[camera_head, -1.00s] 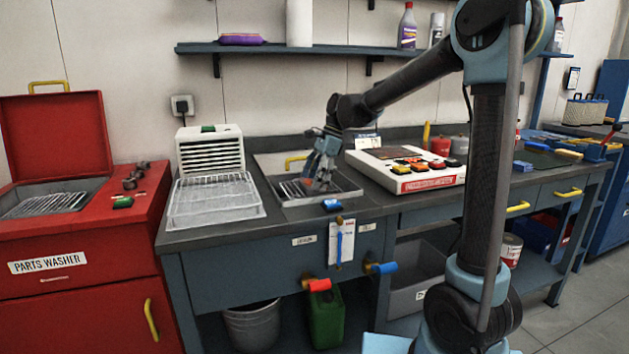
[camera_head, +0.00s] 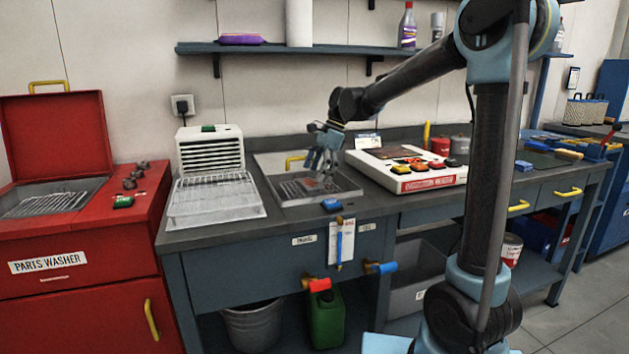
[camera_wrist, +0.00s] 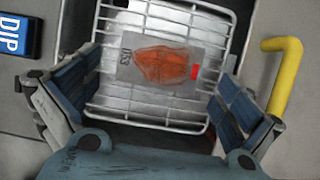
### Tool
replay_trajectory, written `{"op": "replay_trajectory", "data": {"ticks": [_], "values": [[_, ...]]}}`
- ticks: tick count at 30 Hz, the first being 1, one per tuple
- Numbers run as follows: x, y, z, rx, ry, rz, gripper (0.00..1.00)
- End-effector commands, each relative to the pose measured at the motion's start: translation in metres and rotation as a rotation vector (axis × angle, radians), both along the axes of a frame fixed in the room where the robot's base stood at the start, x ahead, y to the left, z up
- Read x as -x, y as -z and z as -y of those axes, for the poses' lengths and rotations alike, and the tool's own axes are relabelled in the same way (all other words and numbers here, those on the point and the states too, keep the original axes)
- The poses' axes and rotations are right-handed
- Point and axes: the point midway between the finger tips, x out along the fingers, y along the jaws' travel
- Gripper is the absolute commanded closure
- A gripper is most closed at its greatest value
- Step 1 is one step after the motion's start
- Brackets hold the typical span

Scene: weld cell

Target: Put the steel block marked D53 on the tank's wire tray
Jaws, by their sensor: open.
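The steel block marked D53 (camera_wrist: 160,62) is a flat grey piece with an orange-brown patch, a small red mark and black lettering. It lies on the wire tray (camera_wrist: 213,18) inside the tank, between my spread fingers. My gripper (camera_wrist: 154,90) is open, with one finger on each side of the block and a gap to both. In the head view my gripper (camera_head: 320,172) hangs over the sunken tank (camera_head: 345,190) in the bench and partly hides the tray and block.
A yellow handle (camera_wrist: 284,75) stands beside the tray, and a blue DIP label (camera_wrist: 14,35) lies opposite. In the head view a white rack (camera_head: 210,203) is left of the tank, and a white box with coloured switches (camera_head: 408,179) is right. A red parts washer (camera_head: 60,235) stands far left.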

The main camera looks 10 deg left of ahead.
Motion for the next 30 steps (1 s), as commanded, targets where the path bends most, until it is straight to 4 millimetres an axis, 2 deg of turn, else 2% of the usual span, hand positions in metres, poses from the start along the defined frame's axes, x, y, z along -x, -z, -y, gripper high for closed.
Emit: {"op": "replay_trajectory", "data": {"ticks": [9, 15, 19, 26, 30], "values": [[-0.012, -0.057, 0.020, 0.000, 0.001, 0.000, 0.00], [-0.018, -0.083, 0.030, 0.000, 0.001, 0.000, 0.00], [-0.020, -0.091, 0.032, 0.000, 0.000, 0.000, 0.00], [-0.020, -0.094, 0.036, 0.000, -0.003, 0.004, 0.00], [-0.012, -0.090, 0.059, -0.002, -0.035, 0.039, 0.00]]}}
